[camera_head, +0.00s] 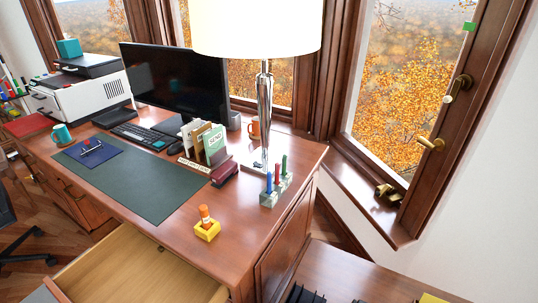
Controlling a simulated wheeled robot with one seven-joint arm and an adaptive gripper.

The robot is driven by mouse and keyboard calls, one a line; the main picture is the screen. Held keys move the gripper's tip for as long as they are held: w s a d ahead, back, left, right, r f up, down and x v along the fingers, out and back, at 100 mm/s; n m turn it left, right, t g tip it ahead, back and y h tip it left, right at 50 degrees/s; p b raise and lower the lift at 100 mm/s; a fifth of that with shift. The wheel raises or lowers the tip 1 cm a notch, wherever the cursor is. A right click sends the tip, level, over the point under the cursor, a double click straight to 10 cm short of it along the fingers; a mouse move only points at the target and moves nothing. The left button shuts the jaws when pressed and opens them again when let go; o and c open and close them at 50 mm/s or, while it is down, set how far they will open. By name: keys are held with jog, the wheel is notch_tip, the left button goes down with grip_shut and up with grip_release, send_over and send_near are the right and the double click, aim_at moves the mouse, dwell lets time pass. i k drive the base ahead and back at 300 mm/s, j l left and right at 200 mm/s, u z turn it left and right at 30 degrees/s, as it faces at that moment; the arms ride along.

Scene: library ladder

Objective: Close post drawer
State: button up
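An open drawer (140,275) juts out from the front of the wooden desk at the bottom left of the head view. Its pale wooden inside shows and looks empty in the visible part. Its near end is cut off by the bottom edge of the picture. I cannot read a label that says which drawer is the post drawer. My gripper is not in view.
A lower wooden surface (360,268) with partly cut-off black items lies at the bottom right.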

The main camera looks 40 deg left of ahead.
aim_at(127, 266)
jog(key=k+j+u, duration=0.1)
jog(key=u, duration=1.35)
jog(key=l+u, duration=0.15)
jog(key=u, duration=1.1)
jog(key=i+l, duration=0.05)
